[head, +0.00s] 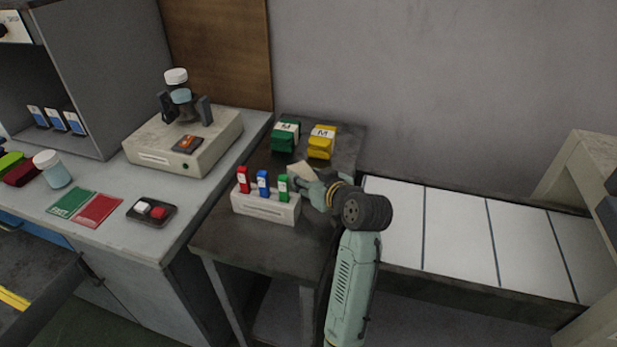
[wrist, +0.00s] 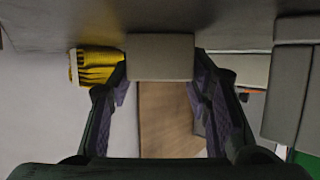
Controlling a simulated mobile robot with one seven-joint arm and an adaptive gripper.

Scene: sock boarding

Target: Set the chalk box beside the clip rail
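The chalk box appears to be the plain beige block (head: 303,172) on the dark side table, at the end of my gripper (head: 315,185). In the wrist view the block (wrist: 160,57) fills the space between the fingertips of my gripper (wrist: 160,66), with no clear gap on either side. I cannot tell whether it touches the table. The clip rail (head: 265,208) is a pale bar with red, blue and green clips standing in it.
A green box (head: 285,137) and a yellow box (head: 321,142) stand at the back of the dark table (head: 225,238). The yellow box also shows in the wrist view (wrist: 97,67). A grey counter is at left, and a panelled white surface (head: 457,230) at right.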

